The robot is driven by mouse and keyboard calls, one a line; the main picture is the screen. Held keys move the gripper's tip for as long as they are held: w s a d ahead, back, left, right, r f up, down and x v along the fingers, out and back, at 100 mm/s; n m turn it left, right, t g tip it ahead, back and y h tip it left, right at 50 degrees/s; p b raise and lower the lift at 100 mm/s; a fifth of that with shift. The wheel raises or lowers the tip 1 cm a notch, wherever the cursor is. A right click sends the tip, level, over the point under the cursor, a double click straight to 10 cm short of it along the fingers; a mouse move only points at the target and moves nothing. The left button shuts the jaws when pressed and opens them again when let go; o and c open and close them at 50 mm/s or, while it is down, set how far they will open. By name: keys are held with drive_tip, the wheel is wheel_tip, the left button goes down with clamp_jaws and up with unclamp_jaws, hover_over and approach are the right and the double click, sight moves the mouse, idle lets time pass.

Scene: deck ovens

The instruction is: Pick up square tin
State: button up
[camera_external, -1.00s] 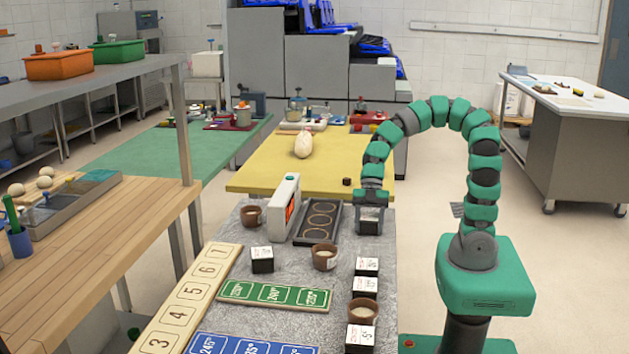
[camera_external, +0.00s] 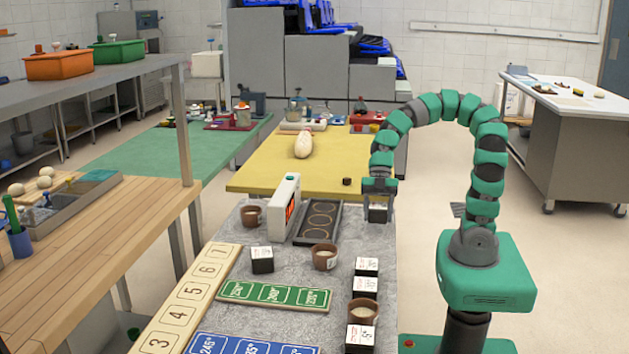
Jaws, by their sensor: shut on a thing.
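My gripper (camera_external: 379,194) points down above the far right part of the grey stone counter. It is shut on a small square tin (camera_external: 378,214), dark with a grey side, which hangs below the fingers, apparently clear of the counter. The fingers hide the upper part of the tin. Other square dark tins with white labelled tops stand on the counter: one (camera_external: 262,260) at the left, two close together (camera_external: 367,267) (camera_external: 364,288) at the right edge, and one (camera_external: 360,339) at the front right.
Brown round cups (camera_external: 251,216) (camera_external: 324,257) (camera_external: 362,312) stand among the tins. A white upright display (camera_external: 285,206) and a dark tray with rings (camera_external: 318,222) are left of my gripper. Green (camera_external: 275,294), blue (camera_external: 250,346) and numbered wooden (camera_external: 185,305) strips lie in front. The yellow table (camera_external: 262,178) is behind.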

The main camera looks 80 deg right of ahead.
drive_tip(key=s+d+r+b, duration=0.1)
drive_tip(key=s+d, duration=0.2)
drive_tip(key=s, duration=1)
drive_tip(key=shift+r, duration=0.15)
drive_tip(key=shift+d, duration=0.1)
